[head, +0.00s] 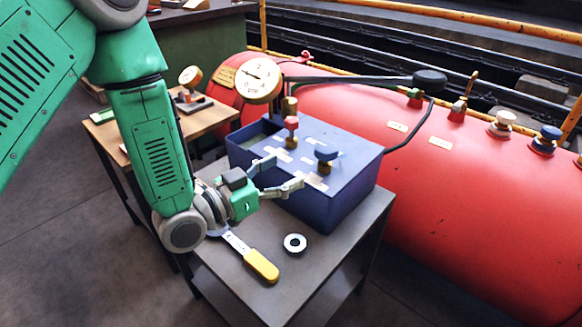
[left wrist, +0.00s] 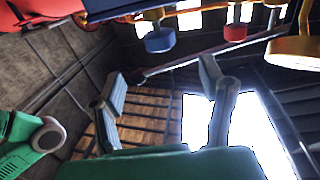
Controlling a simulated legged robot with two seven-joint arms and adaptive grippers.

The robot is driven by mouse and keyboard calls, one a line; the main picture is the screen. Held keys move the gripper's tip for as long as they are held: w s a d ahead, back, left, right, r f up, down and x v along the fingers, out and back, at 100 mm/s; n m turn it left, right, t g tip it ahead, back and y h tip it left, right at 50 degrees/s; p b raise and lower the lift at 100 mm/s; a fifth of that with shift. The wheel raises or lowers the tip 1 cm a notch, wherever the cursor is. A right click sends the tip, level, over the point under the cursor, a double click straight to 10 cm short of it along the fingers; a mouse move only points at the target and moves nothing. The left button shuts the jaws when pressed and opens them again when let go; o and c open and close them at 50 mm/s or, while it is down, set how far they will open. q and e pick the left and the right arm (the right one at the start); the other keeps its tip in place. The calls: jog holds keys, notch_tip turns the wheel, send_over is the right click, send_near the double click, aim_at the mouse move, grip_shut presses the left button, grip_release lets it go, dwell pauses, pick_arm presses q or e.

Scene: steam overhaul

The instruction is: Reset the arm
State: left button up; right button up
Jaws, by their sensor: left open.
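My left arm, green, comes in from the left in the head view. Its gripper (head: 284,172) is open, with its two fingers apart at the near left side of a blue box (head: 344,187). Nothing shows between the fingers. In the left wrist view the fingers (left wrist: 161,70) are also spread and empty. The box carries a red knob (head: 291,122) and a blue knob (head: 326,154); the blue knob (left wrist: 160,40) and red knob (left wrist: 235,31) also hang at the top of the wrist view. I cannot tell whether a finger touches the box. My right gripper is out of view.
The box stands on a grey table (head: 330,258) with a yellow-handled tool (head: 261,266) and a ring (head: 295,243). A round gauge (head: 260,81) and a black-ended lever (head: 429,79) rise behind. A red tank (head: 440,200) fills the right; a wooden table (head: 209,121) stands left.

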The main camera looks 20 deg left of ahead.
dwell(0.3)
pick_arm(q)
jog(key=s+a+f+n+g+y+p, duration=0.1)
jog(key=s+f+g+y+p, duration=0.1)
jog(key=s+f, duration=0.2)
jog(key=s+a+f+n+g+y+p, duration=0.1)
jog(key=s+f+g+y+p, duration=0.1)
jog(key=s+f+g, duration=0.1)
jog(key=s+a+f+n+g+y+p, duration=0.1)
jog(key=s+a+f+g+y+p, duration=0.1)
jog(key=s+f+p, duration=0.1)
jog(key=shift+s+f, duration=0.45)
jog(key=shift+f, duration=0.15)
jog(key=shift+s+f, duration=0.4)
jog(key=shift+f, duration=0.2)
jog(key=s+a+f+n+g+y+p, duration=0.1)
jog(key=s+a+g+p, duration=0.1)
jog(key=s, duration=0.6)
jog(key=s+a+f+n+g+y+p, duration=0.1)
jog(key=s+a+f+g+y+p, duration=0.1)
jog(key=s+g, duration=0.3)
jog(key=s+a, duration=0.1)
jog(key=s, duration=0.3)
jog(key=shift+s+a+n+g+y, duration=0.25)
jog(key=shift+n+g+y, duration=0.05)
jog(key=shift+n, duration=0.1)
